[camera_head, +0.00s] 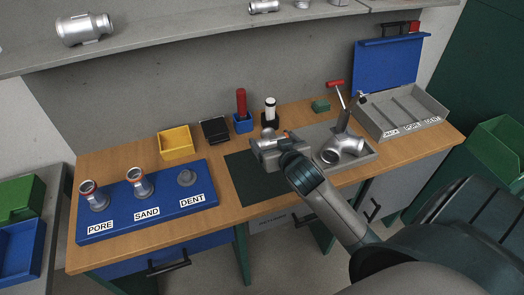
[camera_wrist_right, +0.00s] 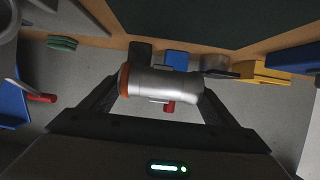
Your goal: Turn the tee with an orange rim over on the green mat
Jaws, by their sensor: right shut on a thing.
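The tee with an orange rim (camera_wrist_right: 160,84) is a silver pipe piece in the right wrist view, with its orange rim at the left end. It lies sideways across the view, between the two fingers of my right gripper (camera_wrist_right: 160,100), which is shut on it. In the head view my right gripper (camera_head: 270,147) is over the back right part of the green mat (camera_head: 252,183) and hides much of the tee. The mat's bare surface also shows in the right wrist view (camera_wrist_right: 190,20). I cannot tell whether the tee touches the mat. My left gripper is not in view.
A blue stand (camera_head: 150,205) holds reddish-rimmed tees at PORE and SAND; the DENT post is bare. A yellow bin (camera_head: 176,144), black box (camera_head: 215,131) and tool holders stand behind.

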